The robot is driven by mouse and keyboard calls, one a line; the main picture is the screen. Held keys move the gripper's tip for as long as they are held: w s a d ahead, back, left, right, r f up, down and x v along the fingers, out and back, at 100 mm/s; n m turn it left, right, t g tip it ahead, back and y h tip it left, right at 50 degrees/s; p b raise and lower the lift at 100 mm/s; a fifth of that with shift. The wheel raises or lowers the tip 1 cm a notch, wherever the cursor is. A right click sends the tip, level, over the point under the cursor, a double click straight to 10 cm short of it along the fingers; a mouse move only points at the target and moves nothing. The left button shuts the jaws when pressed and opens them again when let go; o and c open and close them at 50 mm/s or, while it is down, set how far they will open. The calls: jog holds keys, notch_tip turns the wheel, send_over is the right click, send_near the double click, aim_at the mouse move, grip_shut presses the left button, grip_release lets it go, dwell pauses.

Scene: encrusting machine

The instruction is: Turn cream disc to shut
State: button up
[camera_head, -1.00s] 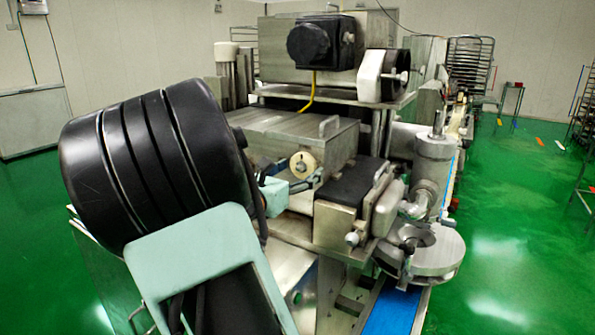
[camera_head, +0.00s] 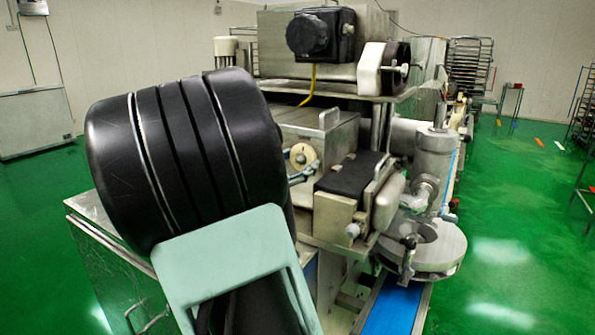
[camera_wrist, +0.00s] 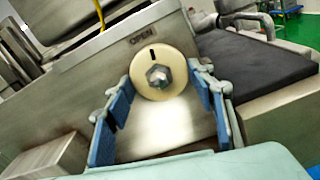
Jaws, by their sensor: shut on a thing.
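The cream disc (camera_wrist: 142,85) has a metal hex nut at its centre and sits on the machine's metal face in the wrist view. The black mark on its rim points up, close to the word OPEN. My gripper (camera_wrist: 160,88) is shut on the disc, with one blue-padded finger at its lower left and one at its right. In the head view the disc (camera_head: 297,150) is small and faces me, right of my black arm link. My gripper's fingertips (camera_head: 306,173) show just below it there; the rest of the gripper is hidden by my arm.
The steel housing (camera_head: 345,128) with a top handle is behind the disc. A black-topped block (camera_head: 352,174) stands close on the right. A round metal hopper part (camera_head: 437,250) and a blue conveyor belt (camera_head: 392,308) lie lower right. Open green floor is at right.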

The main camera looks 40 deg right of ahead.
jog(key=m+b, duration=0.2)
jog(key=b, duration=0.1)
jog(key=f+m+b, duration=0.1)
jog(key=m+b, duration=0.1)
jog(key=b, duration=0.2)
jog(key=shift+m, duration=0.3)
jog(key=m+b, duration=0.4)
jog(key=b, duration=0.4)
jog(key=shift+w+r+m, duration=0.1)
jog(key=shift+m, duration=0.2)
jog(key=m+b, duration=0.4)
jog(key=b, duration=0.2)
jog(key=shift+r+b, duration=0.15)
jog(key=shift+b, duration=0.25)
jog(key=m+b, duration=0.2)
jog(key=b, duration=0.1)
jog(key=shift+r, duration=0.25)
jog(key=shift+a+r+m, duration=0.1)
jog(key=shift+r+m, duration=0.05)
jog(key=shift+m, duration=0.25)
jog(key=o, duration=1.2)
jog(key=shift+c, duration=0.2)
